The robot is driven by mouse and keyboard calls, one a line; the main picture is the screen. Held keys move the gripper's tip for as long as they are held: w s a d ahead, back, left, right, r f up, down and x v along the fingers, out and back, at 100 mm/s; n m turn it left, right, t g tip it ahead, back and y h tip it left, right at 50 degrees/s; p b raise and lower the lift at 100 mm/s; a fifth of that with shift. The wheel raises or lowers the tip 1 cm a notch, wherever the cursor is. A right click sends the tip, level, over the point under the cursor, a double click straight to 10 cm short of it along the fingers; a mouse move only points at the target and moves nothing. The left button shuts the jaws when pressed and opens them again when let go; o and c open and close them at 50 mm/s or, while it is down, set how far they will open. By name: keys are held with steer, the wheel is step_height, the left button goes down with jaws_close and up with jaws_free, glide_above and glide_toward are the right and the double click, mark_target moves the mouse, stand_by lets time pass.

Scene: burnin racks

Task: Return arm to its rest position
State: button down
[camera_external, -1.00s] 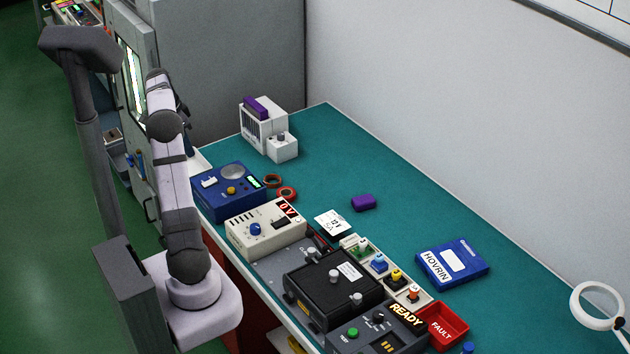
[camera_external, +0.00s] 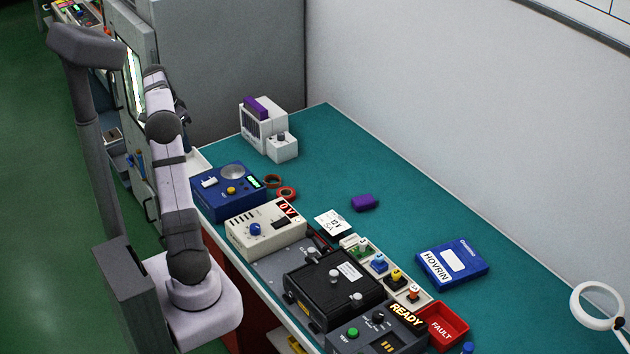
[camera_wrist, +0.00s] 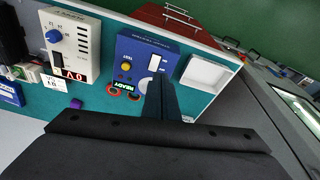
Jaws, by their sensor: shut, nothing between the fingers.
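My gripper shows in the wrist view (camera_wrist: 160,85) as a dark shape with its fingers together and nothing between them. It hangs above the blue tester (camera_wrist: 140,55) and the teal bench, apart from both as far as I can tell. In the external view my arm stands upright at the left edge of the bench, folded back over its base. The gripper end is largely hidden there behind the upper links, near the grey cabinet (camera_external: 230,60).
On the teal bench (camera_external: 330,140) are a blue tester (camera_external: 228,190), a cream meter (camera_external: 265,228), a black box fixture (camera_external: 333,285), a purple block (camera_external: 364,202), a blue HOVRIN box (camera_external: 452,263) and a red FAULT bin (camera_external: 447,325). The bench's far middle is clear.

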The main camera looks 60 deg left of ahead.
steer(key=s+d+f+n+g, duration=0.1)
steer(key=s+f+n, duration=0.1)
steer(key=f+n, duration=0.35)
steer(key=s+d+f+n+g, duration=0.1)
steer(key=s+d+f+n, duration=0.1)
steer(key=f+n, duration=0.35)
steer(key=d+f+p, duration=0.1)
steer(key=d+f, duration=0.1)
steer(key=d, duration=0.4)
steer(key=w+d+r+m+g+h+p, duration=0.2)
steer(key=d+m+p, duration=0.45)
steer(key=d, duration=1.75)
steer(key=w+d+r+m+t+y+p, duration=0.1)
steer(key=w+d+r+m+p, duration=0.15)
steer(key=d+r, duration=0.3)
steer(key=w+d+r+m+y+p, duration=0.1)
steer(key=d+r+m+p, duration=0.35)
steer(key=d, duration=0.25)
steer(key=shift+n, duration=0.25)
steer(key=f+b, duration=0.8)
steer(key=b, duration=0.1)
steer(key=f+b, duration=0.8)
steer(key=shift+w+d+f+b, duration=0.1)
steer(key=shift+d+f+b, duration=0.1)
steer(key=shift+b, duration=0.15)
